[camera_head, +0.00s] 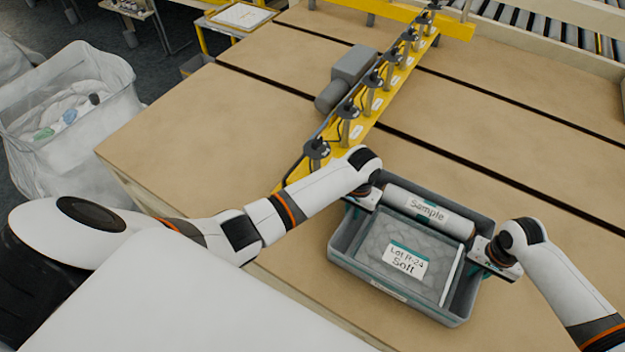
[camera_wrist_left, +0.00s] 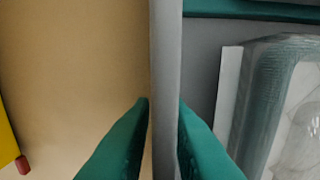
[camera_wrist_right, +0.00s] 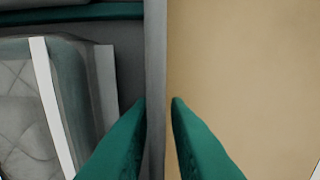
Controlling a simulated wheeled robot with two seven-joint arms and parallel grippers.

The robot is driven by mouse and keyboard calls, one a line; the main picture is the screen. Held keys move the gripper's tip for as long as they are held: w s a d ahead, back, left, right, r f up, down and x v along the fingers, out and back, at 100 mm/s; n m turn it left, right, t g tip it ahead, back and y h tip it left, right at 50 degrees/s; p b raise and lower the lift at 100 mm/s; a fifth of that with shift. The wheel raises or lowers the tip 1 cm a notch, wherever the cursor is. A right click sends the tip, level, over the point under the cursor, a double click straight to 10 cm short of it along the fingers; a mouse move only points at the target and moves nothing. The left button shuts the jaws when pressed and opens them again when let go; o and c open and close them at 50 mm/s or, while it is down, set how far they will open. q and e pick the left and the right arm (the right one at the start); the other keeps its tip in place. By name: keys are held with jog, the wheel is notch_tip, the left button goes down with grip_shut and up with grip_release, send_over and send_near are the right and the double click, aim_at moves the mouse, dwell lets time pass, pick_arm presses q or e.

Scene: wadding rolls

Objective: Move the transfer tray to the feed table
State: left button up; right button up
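The transfer tray (camera_head: 430,311) is a grey open box on or just above the tan tabletop. It holds a quilted pack (camera_head: 382,245) labelled "Lot R-24 Soft" and a white roll (camera_head: 428,213) labelled "Sample". My left gripper (camera_head: 362,198) is at the tray's left wall; its green fingers straddle and appear to pinch the wall (camera_wrist_left: 165,60) in the left wrist view. My right gripper (camera_head: 490,256) is at the right wall; its fingers (camera_wrist_right: 158,100) flank the wall closely in the right wrist view. Whether the tray's base touches the tabletop cannot be told.
A yellow rail (camera_head: 372,103) with several black-topped posts crosses the tan tabletop (camera_head: 490,95), beside a grey motor unit (camera_head: 350,68). A translucent bin (camera_head: 75,110) stands on the floor at left. Dark gaps split the tabletop.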

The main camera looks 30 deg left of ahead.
pick_arm(q)
jog(key=shift+o, duration=0.8)
jog(key=shift+r, duration=0.1)
pick_arm(e)
jog(key=shift+o, duration=0.8)
jog(key=shift+r, duration=0.1)
pick_arm(q)
jog(key=shift+r, duration=0.2)
notch_tip(320, 180, up, 11)
jog(key=shift+f, duration=0.2)
jog(key=shift+r, duration=0.45)
pick_arm(e)
jog(key=shift+r, duration=0.15)
notch_tip(320, 180, up, 12)
jog(key=shift+f, duration=0.15)
jog(key=shift+f, duration=0.1)
